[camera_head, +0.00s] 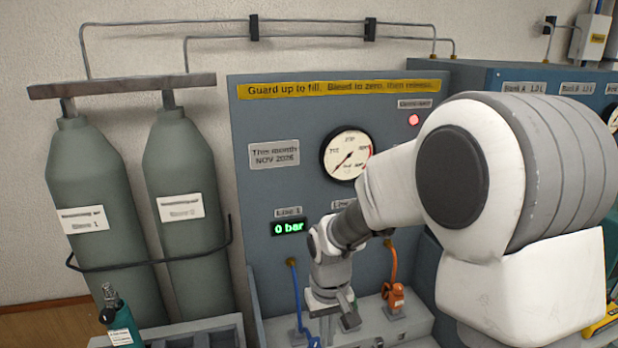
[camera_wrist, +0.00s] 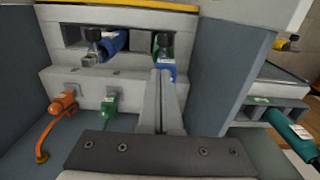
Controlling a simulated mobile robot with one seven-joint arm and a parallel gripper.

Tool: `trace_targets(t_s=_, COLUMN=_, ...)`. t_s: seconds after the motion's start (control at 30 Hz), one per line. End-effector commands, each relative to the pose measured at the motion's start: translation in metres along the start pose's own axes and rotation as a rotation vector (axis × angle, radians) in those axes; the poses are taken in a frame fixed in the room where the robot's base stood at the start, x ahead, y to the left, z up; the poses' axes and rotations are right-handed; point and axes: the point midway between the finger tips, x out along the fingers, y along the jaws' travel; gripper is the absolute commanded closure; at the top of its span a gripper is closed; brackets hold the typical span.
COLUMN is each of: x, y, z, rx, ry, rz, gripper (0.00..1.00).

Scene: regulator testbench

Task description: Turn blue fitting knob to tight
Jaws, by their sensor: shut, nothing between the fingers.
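A blue fitting (camera_head: 312,342) sits at the bottom edge of the head view, below a blue hose (camera_head: 296,292), and is partly cut off. My gripper (camera_head: 327,330) points down just right of it. In the wrist view my gripper (camera_wrist: 163,78) is shut and empty. A small part of the blue fitting (camera_wrist: 167,70) shows just beyond the fingertips. The fingers hide most of it, so its knob's setting and any contact cannot be told.
An orange fitting (camera_head: 394,297) and a green fitting (camera_wrist: 110,103) stand on the same ledge. A blue cylinder (camera_wrist: 115,41) lies in a slot beyond. The display (camera_head: 289,227) reads 0 bar. A teal cylinder (camera_head: 119,320) stands at left, and a red lamp (camera_head: 413,120) is lit.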

Motion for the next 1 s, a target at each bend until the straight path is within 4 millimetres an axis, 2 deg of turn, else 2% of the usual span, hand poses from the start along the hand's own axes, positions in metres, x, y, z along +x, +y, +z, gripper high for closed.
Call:
trace_targets(t_s=0.03, x=0.013, y=0.0, z=0.0, rx=0.0, ry=-0.001, rz=0.0, gripper=1.0)
trace_targets(t_s=0.23, x=0.031, y=0.0, z=0.0, rx=-0.001, ry=-0.001, rz=0.0, gripper=1.0)
trace_targets(t_s=1.0, x=0.031, y=-0.002, z=-0.003, rx=-0.001, ry=-0.001, rz=0.0, gripper=1.0)
